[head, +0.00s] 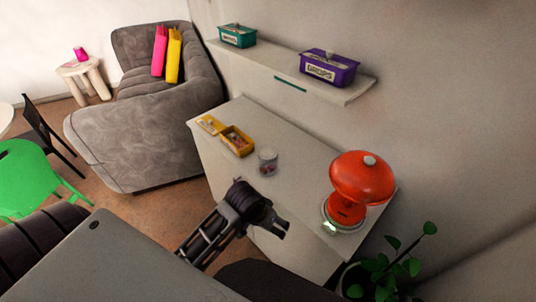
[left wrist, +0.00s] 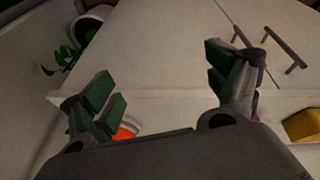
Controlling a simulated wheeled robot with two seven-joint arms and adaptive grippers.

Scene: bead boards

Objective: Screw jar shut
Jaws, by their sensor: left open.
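A small clear jar (head: 267,162) with something reddish inside stands upright on the white cabinet top (head: 290,190) in the head view. It is too small to tell whether a lid sits on it. My left gripper (head: 281,229) is in front of the cabinet's front edge, nearer to me than the jar and apart from it. In the left wrist view the left gripper (left wrist: 165,88) has its fingers wide apart with nothing between them. The jar does not show there. My right gripper is not in view.
An open yellow box (head: 237,141) and a flat yellow piece (head: 210,125) lie left of the jar. A wall shelf (head: 290,75) holds green (head: 237,37) and purple (head: 327,69) boxes.

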